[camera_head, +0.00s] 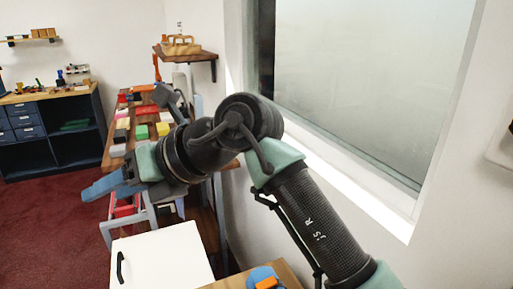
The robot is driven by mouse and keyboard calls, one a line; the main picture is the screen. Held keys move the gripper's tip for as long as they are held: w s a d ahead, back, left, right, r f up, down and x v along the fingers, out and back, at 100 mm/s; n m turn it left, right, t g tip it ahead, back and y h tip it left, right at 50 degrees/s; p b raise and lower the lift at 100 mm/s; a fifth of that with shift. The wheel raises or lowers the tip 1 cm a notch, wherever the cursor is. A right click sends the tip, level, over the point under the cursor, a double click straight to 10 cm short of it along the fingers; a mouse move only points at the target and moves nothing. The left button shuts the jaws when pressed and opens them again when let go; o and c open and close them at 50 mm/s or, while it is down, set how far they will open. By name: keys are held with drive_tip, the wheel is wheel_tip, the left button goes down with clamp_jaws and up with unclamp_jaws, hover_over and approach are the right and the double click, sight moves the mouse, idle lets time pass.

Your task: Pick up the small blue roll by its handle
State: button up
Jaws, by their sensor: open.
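A small blue rounded thing (259,273) with an orange part (266,283) on it lies on a wooden surface (290,274) at the bottom edge of the view. It may be the small blue roll; the frame cuts it off, and I cannot tell which part is its handle. My gripper (98,188) is at the left end of my arm, with blue fingers pointing left. It is open, far to the left of the blue thing and apart from it. I see nothing between the fingers.
A white cabinet (165,262) with a black handle stands beside the wooden surface. Behind my arm, a long wooden counter (112,160) holds several coloured swatches. A wall and window (365,80) bound the right side. Red carpet (50,220) is open at left.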

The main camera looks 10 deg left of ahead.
drive_tip(key=w+d+f+m+h+b, duration=0.1)
drive_tip(key=w+d+f+m+h, duration=0.15)
drive_tip(key=d+f+h, duration=0.75)
drive_tip(key=w+d+f+m+h+b, duration=0.1)
drive_tip(key=w+d+f+m+h, duration=0.15)
drive_tip(key=d+f, duration=0.85)
drive_tip(key=shift+n, duration=0.4)
drive_tip(key=d+f, duration=0.1)
drive_tip(key=d, duration=0.2)
drive_tip(key=d+f, duration=0.1)
drive_tip(key=d, duration=0.1)
drive_tip(key=shift+w+f+b, duration=0.15)
drive_tip(key=shift+f+b, duration=0.15)
drive_tip(key=shift+b, duration=0.05)
drive_tip(key=shift+a+f, duration=0.1)
drive_tip(key=shift+f, duration=3.05)
clamp_jaws()
drive_tip(key=shift+r, duration=0.1)
